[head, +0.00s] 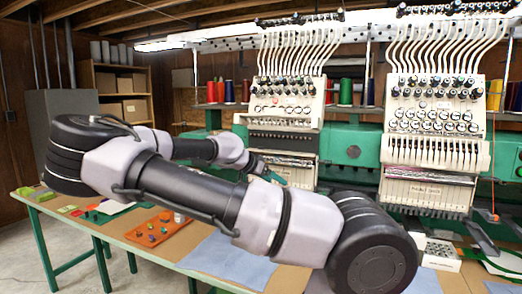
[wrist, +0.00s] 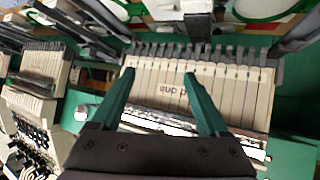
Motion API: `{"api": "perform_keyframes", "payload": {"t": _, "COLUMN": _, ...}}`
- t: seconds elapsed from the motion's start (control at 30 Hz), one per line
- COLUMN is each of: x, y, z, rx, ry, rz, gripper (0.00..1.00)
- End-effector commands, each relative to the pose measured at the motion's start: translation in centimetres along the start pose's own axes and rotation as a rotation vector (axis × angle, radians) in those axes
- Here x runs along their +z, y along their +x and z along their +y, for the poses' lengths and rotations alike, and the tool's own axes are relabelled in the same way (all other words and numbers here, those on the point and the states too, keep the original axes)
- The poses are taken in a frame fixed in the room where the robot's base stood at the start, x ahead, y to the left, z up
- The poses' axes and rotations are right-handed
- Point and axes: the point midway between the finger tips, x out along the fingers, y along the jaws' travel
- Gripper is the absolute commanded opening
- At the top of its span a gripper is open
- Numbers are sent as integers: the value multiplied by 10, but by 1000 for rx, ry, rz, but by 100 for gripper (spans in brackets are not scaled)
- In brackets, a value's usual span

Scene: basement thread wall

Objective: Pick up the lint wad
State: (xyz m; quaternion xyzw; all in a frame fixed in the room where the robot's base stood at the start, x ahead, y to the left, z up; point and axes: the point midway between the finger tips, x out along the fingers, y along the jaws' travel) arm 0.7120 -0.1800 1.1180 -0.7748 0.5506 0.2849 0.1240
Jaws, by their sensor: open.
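I cannot make out a lint wad for certain in either view. My gripper (wrist: 158,73) is open, with two green fingers spread apart and nothing visible between them. In the wrist view it points at the cream slatted lower face (wrist: 225,92) of an embroidery machine head. A bright silvery strip (wrist: 158,121) runs across that head, partly hidden by the fingers. In the head view my gripper (head: 273,177) is small, beside the lower part of the left machine head (head: 290,97). My own arm hides part of the table and machine there.
A second machine head (head: 430,130) stands at the right. The long table (head: 130,237) carries an orange tray (head: 158,229) with small coloured pieces, blue cloth (head: 225,262) and a white perforated box (head: 440,254). A small orange-red ball (head: 495,217) is at the right beside a red thread. Thread cones line the back.

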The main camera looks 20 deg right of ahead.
Motion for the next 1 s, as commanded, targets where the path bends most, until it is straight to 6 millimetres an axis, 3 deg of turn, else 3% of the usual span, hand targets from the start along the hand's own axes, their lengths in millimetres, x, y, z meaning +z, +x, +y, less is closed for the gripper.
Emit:
{"api": "perform_keyframes", "payload": {"t": 0.1, "x": -26, "y": -47, "z": -30, "rx": -79, "ry": 6, "rz": 209, "gripper": 78}}
{"api": "perform_keyframes", "payload": {"t": 0.2, "x": -39, "y": -86, "z": -49, "rx": -148, "ry": 18, "rz": 337, "gripper": 78}}
{"api": "perform_keyframes", "payload": {"t": 0.3, "x": -45, "y": -117, "z": -62, "rx": -202, "ry": 27, "rz": 423, "gripper": 78}}
{"api": "perform_keyframes", "payload": {"t": 0.4, "x": -48, "y": -134, "z": -68, "rx": -233, "ry": 31, "rz": 470, "gripper": 78}}
{"api": "perform_keyframes", "payload": {"t": 0.5, "x": -53, "y": -132, "z": -72, "rx": -243, "ry": 35, "rz": 483, "gripper": 78}}
{"api": "perform_keyframes", "payload": {"t": 0.7, "x": -68, "y": -104, "z": -79, "rx": -243, "ry": 35, "rz": 482, "gripper": 78}}
{"api": "perform_keyframes", "payload": {"t": 1.0, "x": -81, "y": -80, "z": -83, "rx": -241, "ry": 35, "rz": 481, "gripper": 78}}
